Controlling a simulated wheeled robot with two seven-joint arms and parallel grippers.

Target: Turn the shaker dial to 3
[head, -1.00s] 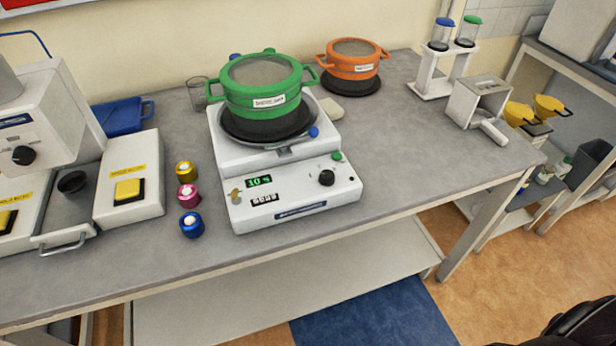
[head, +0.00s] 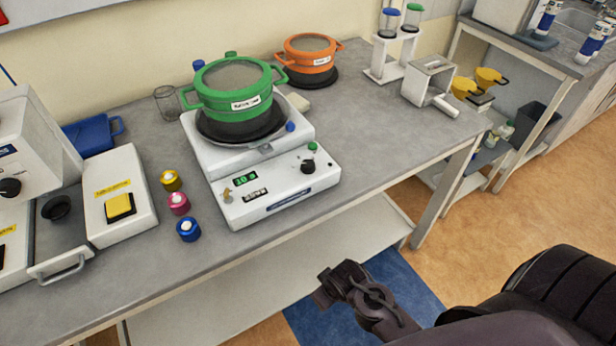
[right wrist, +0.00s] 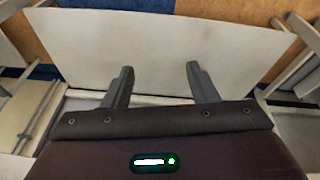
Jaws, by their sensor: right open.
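The shaker (head: 275,185) stands on the grey bench, a white unit with a green lit display (head: 245,179) on its front panel. Its black dial (head: 308,166) is at the right of the panel; its pointer is too small to read. A green pot (head: 236,88) sits on top of the shaker. My right gripper (head: 338,283) is in front of and below the bench edge, apart from the dial. In the right wrist view its two fingers (right wrist: 158,85) are spread with nothing between them. My left gripper is not in view.
Gold, pink and blue capped jars (head: 178,204) stand left of the shaker, beside a white unit with a yellow button (head: 119,206). An orange pot (head: 309,62) stands behind. A lower shelf (head: 230,280) runs under the bench.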

